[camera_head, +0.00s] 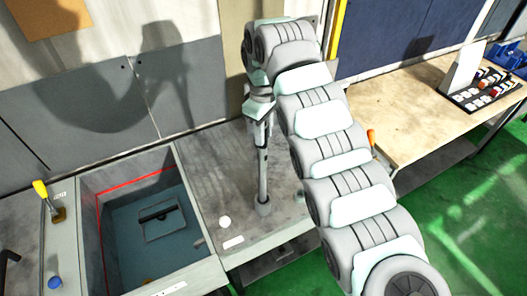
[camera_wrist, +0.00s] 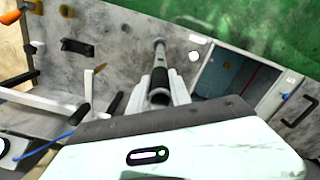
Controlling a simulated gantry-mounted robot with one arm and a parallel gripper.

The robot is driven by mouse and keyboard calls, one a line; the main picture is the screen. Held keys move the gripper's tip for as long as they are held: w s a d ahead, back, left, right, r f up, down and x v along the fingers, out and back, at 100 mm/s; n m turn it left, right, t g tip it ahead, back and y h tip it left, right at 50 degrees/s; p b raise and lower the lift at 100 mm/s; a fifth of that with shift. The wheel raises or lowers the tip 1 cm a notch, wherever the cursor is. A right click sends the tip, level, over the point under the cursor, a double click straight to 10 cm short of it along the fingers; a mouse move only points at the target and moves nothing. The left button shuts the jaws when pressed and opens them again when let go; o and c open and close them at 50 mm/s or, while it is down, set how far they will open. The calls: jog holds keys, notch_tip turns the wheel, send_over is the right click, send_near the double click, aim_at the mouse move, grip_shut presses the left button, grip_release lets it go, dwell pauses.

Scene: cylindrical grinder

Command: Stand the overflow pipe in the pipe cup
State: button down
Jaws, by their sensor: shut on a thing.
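The overflow pipe (camera_head: 262,175) is a slim grey tube with a dark upper part. It hangs upright below my gripper (camera_head: 263,118), which is shut on its upper end. The pipe cup (camera_head: 263,209) is a short grey ring on the bench top at the pipe's foot. The pipe's lower end meets the cup in the picture; I cannot tell how deep it sits. In the wrist view the pipe (camera_wrist: 159,75) runs away from between the fingers of my gripper (camera_wrist: 157,100) towards the bench. The cup there is mostly hidden behind the pipe.
An open tank (camera_head: 150,245) with a red line inside and a dark plate at its bottom lies left of the bench top (camera_head: 225,190). A yellow-handled lever (camera_head: 42,190) stands left of it. A wooden table (camera_head: 410,110) with a tray of small parts (camera_head: 485,92) is at right.

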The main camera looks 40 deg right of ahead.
aim_at(263, 151)
jog(key=shift+f+p, duration=0.8)
jog(key=shift+f, duration=3.05)
jog(key=c, duration=1.2)
grip_release()
notch_tip(263, 151, up, 12)
jog(key=b, duration=0.3)
jog(key=shift+w, duration=0.1)
